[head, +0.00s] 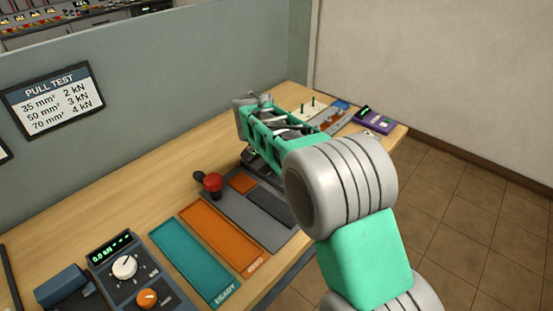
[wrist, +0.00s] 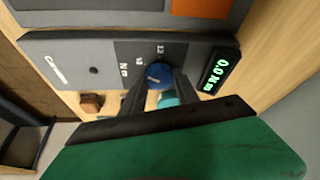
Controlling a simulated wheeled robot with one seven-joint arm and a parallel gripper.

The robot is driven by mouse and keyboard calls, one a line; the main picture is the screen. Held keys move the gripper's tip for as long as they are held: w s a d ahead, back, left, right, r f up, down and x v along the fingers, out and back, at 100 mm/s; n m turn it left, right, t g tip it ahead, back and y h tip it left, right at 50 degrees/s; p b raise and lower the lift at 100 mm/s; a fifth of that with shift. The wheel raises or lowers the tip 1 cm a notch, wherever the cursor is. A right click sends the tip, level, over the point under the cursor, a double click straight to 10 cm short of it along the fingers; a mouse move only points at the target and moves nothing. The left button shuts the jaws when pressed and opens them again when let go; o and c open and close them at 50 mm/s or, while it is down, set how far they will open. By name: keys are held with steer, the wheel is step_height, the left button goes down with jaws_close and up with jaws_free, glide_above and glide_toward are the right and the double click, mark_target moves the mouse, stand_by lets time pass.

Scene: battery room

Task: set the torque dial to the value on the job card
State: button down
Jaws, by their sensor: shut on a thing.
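The torque dial (wrist: 157,72) is a small blue knob with a pale pointer mark, set in the dark panel of a grey tester (wrist: 80,66). My gripper (wrist: 161,79) is shut on the dial, with one dark finger on each side of it. Beside it, the tester's green display (wrist: 216,72) reads 0.0 N m. Scale figures stand around the dial; one looks like 12, and the others are too small to read surely. In the head view my arm hides the dial and most of the tester. I cannot make out a job card.
In the head view, a teal READY tray (head: 196,262) and an orange tray (head: 222,237) lie on the bench, near a red-knobbed lever (head: 212,183). A unit with white and orange knobs (head: 125,267) stands front left. A PULL TEST sign (head: 52,98) hangs on the partition.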

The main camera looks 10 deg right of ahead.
stand_by(0.3)
steer(key=c, duration=0.9)
jaws_free()
steer(key=v, duration=0.8)
